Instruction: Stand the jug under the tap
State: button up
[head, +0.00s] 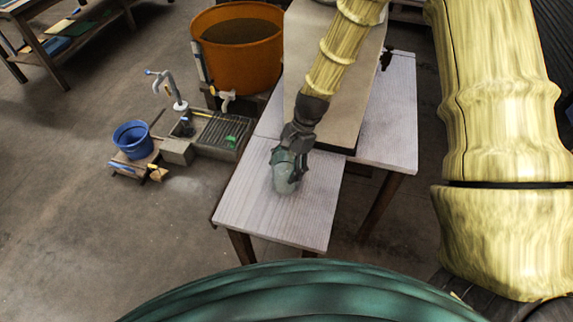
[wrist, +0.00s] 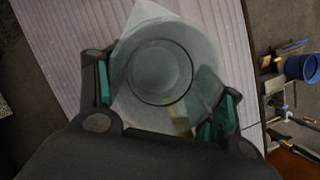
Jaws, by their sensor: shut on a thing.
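My gripper (head: 289,160) is shut on a translucent grey-green jug (head: 287,186), over the white slatted table. In the wrist view the jug (wrist: 160,72) shows as a round see-through body between the two green-padded fingers. A grey swan-neck tap (head: 168,84) stands to the left beside a low grated trough (head: 218,131). A second, white tap (head: 227,96) juts from the lower side of the orange vat (head: 240,62). Both taps are well to the left of the jug.
The slatted table (head: 250,210) is bare in front of my gripper. A beige board (head: 300,75) lies on it behind. A blue bucket (head: 130,136) stands on a low wooden stand left of the trough. A wooden bench (head: 60,45) is at back left.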

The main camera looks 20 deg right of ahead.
jog(key=shift+f, duration=0.2)
jog(key=o, duration=1.1)
jog(key=shift+c, duration=0.2)
jog(key=shift+r, duration=0.1)
